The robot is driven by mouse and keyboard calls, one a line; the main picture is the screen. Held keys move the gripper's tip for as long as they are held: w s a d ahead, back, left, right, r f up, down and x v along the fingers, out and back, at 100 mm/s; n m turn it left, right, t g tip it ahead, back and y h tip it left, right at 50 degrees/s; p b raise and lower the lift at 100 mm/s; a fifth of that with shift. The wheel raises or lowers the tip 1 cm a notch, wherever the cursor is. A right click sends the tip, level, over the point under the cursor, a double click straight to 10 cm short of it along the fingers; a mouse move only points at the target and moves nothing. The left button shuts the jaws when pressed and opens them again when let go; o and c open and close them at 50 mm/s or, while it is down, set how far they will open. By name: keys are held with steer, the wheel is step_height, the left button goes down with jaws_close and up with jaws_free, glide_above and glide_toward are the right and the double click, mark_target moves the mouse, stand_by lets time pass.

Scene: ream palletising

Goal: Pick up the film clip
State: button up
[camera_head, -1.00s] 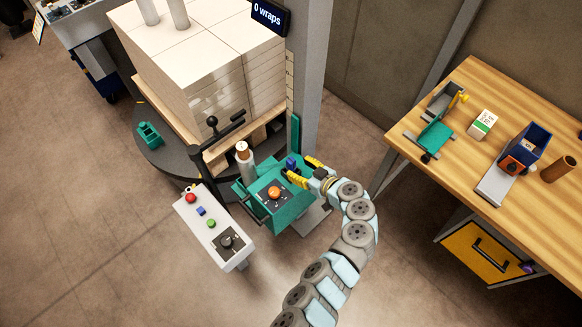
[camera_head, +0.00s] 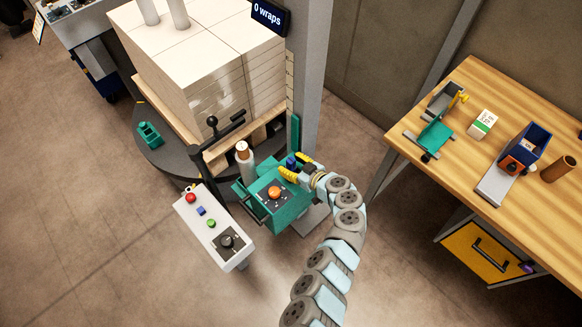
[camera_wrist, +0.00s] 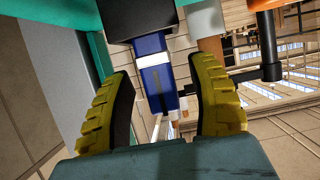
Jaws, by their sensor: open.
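The film clip looks to be the small blue piece (camera_head: 291,162) on the teal carriage (camera_head: 262,208) beside the mast. In the wrist view it is a blue block (camera_wrist: 157,84) with a white band, below a dark part. My gripper (camera_head: 296,166) is open, with its yellow fingers at the carriage. In the wrist view the fingers (camera_wrist: 162,90) stand on either side of the blue block, with gaps visible on both sides. The block's far side is hidden.
A film roll (camera_head: 245,165) and black-handled post stand left of the carriage. A control panel (camera_head: 213,228) is in front. A wooden bench (camera_head: 470,110) is at right.

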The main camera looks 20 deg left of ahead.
jaws_close()
steer(key=shift+r, duration=0.1)
stand_by(0.3)
